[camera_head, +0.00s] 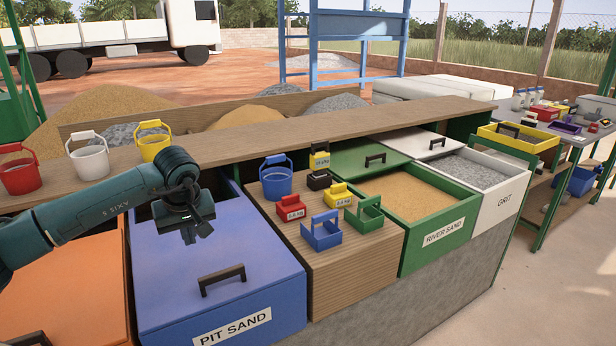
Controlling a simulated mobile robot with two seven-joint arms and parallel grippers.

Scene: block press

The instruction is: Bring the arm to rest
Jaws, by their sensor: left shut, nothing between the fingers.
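My left arm comes in from the left. My left gripper (197,236) is shut and empty, pointing down above the blue pit sand bin (165,300). The bin's blue lid carries a dark handle (222,279), which is in front of and below the gripper, apart from it. A dark opening shows behind the lid, partly hidden by my arm. My right gripper is not in view.
A wooden counter (375,262) right of the gripper holds a blue bucket (276,180), coloured weights and small carriers. The river sand bin (410,192) is open. Red (20,174), white (89,160) and yellow (152,145) buckets stand on the back shelf.

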